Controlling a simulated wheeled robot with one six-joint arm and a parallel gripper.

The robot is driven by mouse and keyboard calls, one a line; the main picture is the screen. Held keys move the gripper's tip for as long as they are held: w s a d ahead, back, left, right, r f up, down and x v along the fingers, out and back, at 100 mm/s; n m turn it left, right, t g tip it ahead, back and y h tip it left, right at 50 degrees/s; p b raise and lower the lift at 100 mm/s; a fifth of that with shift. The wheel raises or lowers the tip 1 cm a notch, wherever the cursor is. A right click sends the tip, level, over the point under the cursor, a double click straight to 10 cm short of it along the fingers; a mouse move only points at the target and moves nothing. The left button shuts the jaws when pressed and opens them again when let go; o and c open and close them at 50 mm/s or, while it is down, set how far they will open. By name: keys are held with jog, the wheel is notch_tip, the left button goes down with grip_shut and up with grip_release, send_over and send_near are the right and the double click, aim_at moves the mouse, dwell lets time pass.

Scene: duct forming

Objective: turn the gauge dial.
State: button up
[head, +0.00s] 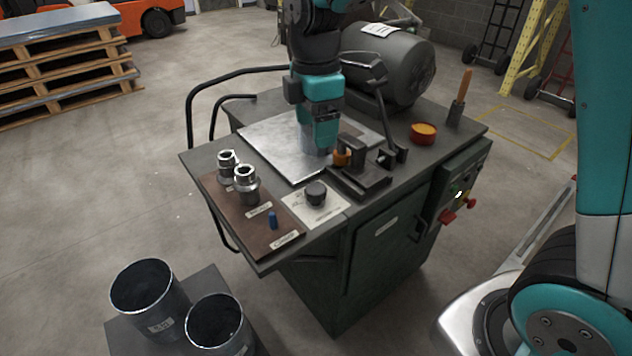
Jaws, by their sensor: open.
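Two metal collars (246,185) and a blue peg (272,219) stand on a brown board left of the dial. A dark clamp block (358,178) with an orange knob (341,157) is close behind the dial. A motor (388,65) stands at the back.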

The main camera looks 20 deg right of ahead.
aim_at(316, 188)
notch_tip(316, 188, down, 15)
jog(key=shift+r+b, duration=0.2)
jog(key=shift+b, duration=0.65)
jog(key=c, duration=0.9)
